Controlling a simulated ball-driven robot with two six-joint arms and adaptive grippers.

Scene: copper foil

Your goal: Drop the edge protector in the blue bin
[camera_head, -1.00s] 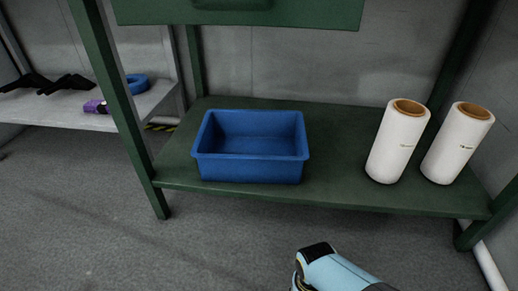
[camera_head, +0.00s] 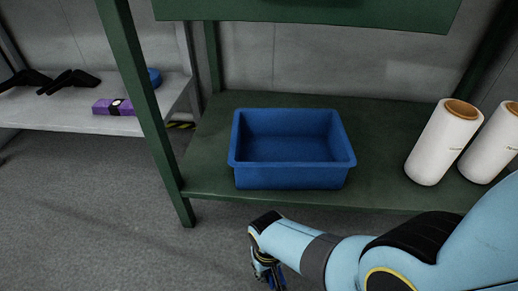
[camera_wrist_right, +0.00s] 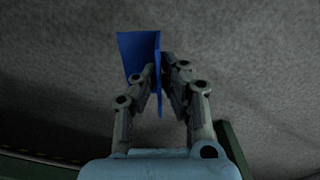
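The blue bin (camera_head: 292,178) stands upright on the green lower shelf and looks empty. My right gripper (camera_head: 268,280) hangs in front of the shelf, below the bin in the head view. In the right wrist view, the fingers (camera_wrist_right: 165,75) are closed on a blue, angled piece, the edge protector (camera_wrist_right: 138,50), which sticks out past the fingertips. In the head view only a small blue bit of it shows, at the bottom edge. My left gripper is in neither view.
Two white rolls (camera_head: 440,145) stand right of the bin on the green shelf (camera_head: 385,150). A green post (camera_head: 150,110) rises left of it. A grey shelf (camera_head: 60,112) at left holds a purple box (camera_head: 112,107), black items and a blue ring-like item.

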